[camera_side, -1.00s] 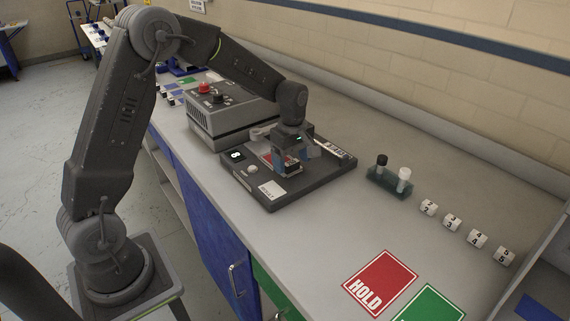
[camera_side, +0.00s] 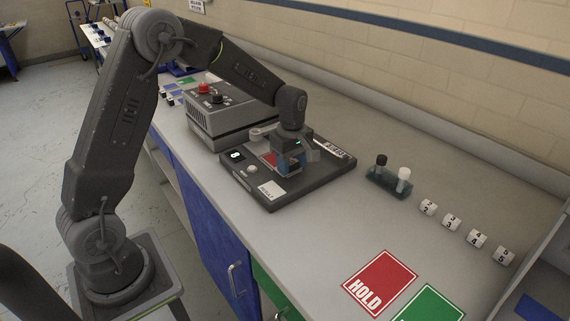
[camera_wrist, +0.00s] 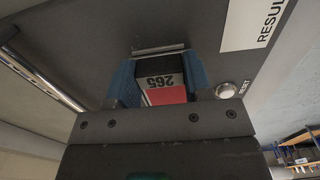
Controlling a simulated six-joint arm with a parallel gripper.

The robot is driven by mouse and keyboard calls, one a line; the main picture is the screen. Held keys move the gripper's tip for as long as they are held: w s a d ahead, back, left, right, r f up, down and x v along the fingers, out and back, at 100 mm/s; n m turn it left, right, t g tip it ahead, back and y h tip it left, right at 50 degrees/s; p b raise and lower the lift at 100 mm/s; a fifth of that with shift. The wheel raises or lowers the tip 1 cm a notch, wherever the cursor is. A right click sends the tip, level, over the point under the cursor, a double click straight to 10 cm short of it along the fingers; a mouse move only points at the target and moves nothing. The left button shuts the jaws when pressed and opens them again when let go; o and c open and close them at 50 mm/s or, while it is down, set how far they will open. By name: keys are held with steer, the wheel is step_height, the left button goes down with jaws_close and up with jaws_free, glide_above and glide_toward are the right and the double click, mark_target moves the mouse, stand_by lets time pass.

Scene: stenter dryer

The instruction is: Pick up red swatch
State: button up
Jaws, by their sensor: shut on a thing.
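The red swatch (camera_wrist: 165,95) shows in the wrist view between my gripper's two blue fingers, with a dark end marked 265 above the red part. My gripper (camera_wrist: 160,78) is shut on it. In the side view my gripper (camera_side: 290,164) is low over the dark flat device (camera_side: 300,196), and a bit of the swatch's red (camera_side: 269,159) shows beside the fingers. The gripper hides most of the swatch there. I cannot tell whether the swatch touches the device.
A grey box with a red button (camera_side: 215,120) stands behind the device. A rack with two vials (camera_side: 388,180) and several numbered white cubes (camera_side: 452,223) lie to the right. A red HOLD card (camera_side: 380,283) and a green card (camera_side: 432,304) lie in front. Bench between is clear.

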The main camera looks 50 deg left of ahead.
steer(key=shift+r, duration=0.55)
steer(key=r, duration=0.3)
steer(key=shift+s+a+r, duration=0.2)
steer(key=shift+a+r, duration=0.15)
steer(key=shift+a, duration=0.05)
steer(key=s+a+r, duration=0.6)
steer(key=a, duration=0.2)
steer(key=w+d+f+m, duration=0.2)
steer(key=d+m, duration=0.3)
steer(key=d, duration=0.5)
steer(key=w+d+f+m, duration=0.15)
steer(key=d+m, duration=0.25)
steer(key=d, duration=0.7)
steer(key=s+d+f+m, duration=0.1)
steer(key=s+d+m, duration=0.1)
steer(key=d, duration=0.5)
steer(key=s+d+f+m, duration=0.1)
steer(key=s+d+m, duration=0.1)
steer(key=d+m, duration=0.2)
steer(key=s+d+f+m, duration=0.1)
steer(key=s+d+m, duration=0.1)
steer(key=d, duration=0.9)
steer(key=shift+s+f+m, duration=0.15)
steer(key=shift+s+m, duration=0.25)
steer(key=shift+m, duration=0.1)
steer(key=shift+a, duration=0.1)
